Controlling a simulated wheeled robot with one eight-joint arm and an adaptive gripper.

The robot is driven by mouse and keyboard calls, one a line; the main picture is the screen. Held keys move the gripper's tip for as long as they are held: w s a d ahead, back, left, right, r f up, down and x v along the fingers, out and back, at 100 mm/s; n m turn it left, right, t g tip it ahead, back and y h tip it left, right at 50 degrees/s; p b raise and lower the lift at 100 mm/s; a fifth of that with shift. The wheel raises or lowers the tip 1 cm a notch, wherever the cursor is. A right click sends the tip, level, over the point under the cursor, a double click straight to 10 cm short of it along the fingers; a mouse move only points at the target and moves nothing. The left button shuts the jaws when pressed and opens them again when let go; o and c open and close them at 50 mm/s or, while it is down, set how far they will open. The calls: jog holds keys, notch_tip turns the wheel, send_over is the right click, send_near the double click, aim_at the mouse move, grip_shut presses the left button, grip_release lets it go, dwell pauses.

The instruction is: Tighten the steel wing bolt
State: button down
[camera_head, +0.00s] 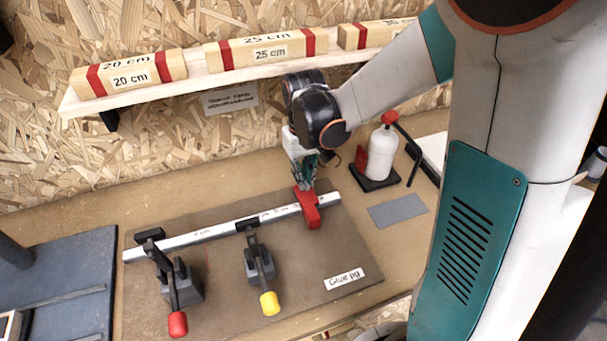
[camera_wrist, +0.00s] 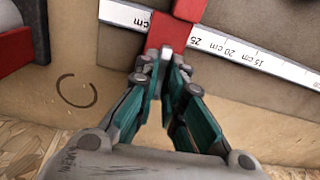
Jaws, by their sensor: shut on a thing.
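A red slider block (camera_head: 308,208) sits around a white ruler rail (camera_head: 230,231) near its right end; it also shows in the wrist view (camera_wrist: 172,28). My gripper (camera_head: 304,184) reaches down to the back side of the red block. In the wrist view my gripper (camera_wrist: 162,62) has its fingertips close together on the small steel wing bolt (camera_wrist: 166,51) at the block's near face. The fingers hide most of the bolt, so its wing angle cannot be told.
Two toggle clamps, one with a red handle (camera_head: 177,323) and one with a yellow handle (camera_head: 269,303), stand in front of the rail on the glue jig board (camera_head: 225,305). A white bottle (camera_head: 381,154) stands behind right. A shelf (camera_head: 180,91) with wooden blocks hangs above.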

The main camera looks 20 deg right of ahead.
dwell(0.5)
jog(key=c, duration=1.7)
grip_release()
jog(key=shift+r, duration=0.15)
notch_tip(320, 180, up, 12)
jog(key=shift+s, duration=0.1)
jog(key=s+r+t, duration=0.2)
jog(key=s+t, duration=0.5)
jog(key=s, duration=0.7)
jog(key=shift+s+d+m, duration=0.3)
jog(key=shift+s, duration=0.05)
